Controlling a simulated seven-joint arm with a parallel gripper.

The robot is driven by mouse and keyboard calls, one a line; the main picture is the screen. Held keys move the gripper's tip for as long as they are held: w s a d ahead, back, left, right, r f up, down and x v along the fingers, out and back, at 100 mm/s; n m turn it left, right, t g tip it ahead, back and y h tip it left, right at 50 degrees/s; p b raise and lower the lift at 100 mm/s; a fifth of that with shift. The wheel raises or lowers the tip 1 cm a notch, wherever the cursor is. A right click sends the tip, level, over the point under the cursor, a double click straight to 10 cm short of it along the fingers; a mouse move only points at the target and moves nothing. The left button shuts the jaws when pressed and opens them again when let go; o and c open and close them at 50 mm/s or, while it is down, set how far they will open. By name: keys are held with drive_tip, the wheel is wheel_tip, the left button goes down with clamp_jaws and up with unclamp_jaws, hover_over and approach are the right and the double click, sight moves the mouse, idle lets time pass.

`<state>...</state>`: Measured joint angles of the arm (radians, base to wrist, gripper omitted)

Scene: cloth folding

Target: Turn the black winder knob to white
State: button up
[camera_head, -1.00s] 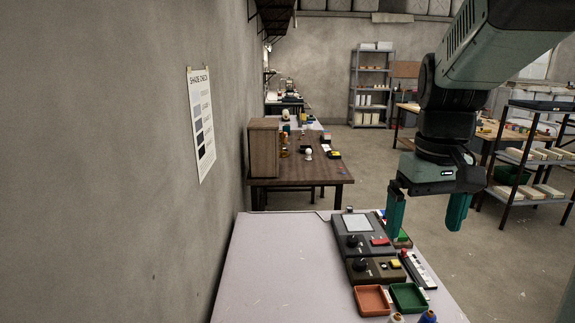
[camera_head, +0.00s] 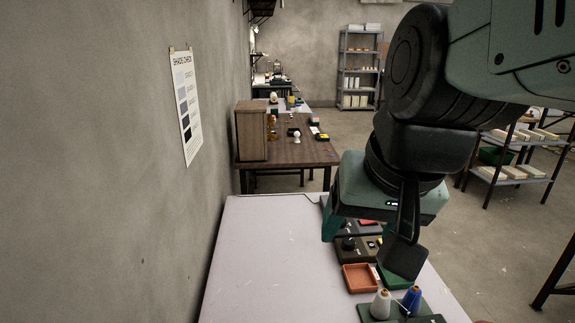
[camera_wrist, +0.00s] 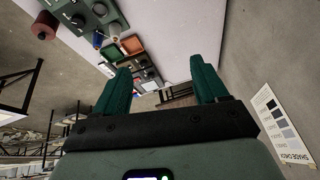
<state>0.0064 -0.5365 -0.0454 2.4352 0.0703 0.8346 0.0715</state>
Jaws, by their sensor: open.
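A dark panel with a round black knob (camera_head: 348,243) and a yellow button stands on the pale table (camera_head: 262,260). In the wrist view, a green-grey box at the upper left also carries a black knob (camera_wrist: 78,20); I cannot tell which knob is the winder's, nor read its setting. My gripper (camera_wrist: 162,66) is open and empty, its two teal fingers spread above the table. In the head view it covers much of the rear panel, leaving a red button (camera_head: 368,222) visible; one finger is mostly hidden.
A red tray (camera_head: 361,278) and a partly hidden green tray (camera_head: 388,278) lie in front of the panel. White (camera_head: 381,303) and blue (camera_head: 412,298) thread spools stand near the front edge. The table's left half is clear, beside a wall with a shade chart (camera_head: 187,105).

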drive_tip(key=w+d+f+m+g, duration=0.3)
drive_tip(key=w+d+f+m, duration=0.8)
drive_tip(key=d, duration=0.3)
drive_tip(key=s+d+f+m+y, duration=0.2)
drive_tip(key=s+d+f+m, duration=0.1)
drive_tip(key=d+f+m, duration=0.4)
drive_tip(key=s+d+f+m+y, duration=0.1)
drive_tip(key=s+d+f+m, duration=0.3)
drive_tip(key=d+f, duration=0.5)
drive_tip(key=shift+m+t, duration=0.3)
drive_tip(key=shift+m, duration=0.2)
drive_tip(key=x, duration=0.7)
drive_tip(key=w+x, duration=0.1)
drive_tip(key=x, duration=0.3)
drive_tip(key=shift+w+a, duration=0.15)
drive_tip(key=shift+a, duration=0.15)
drive_tip(key=c, duration=1.1)
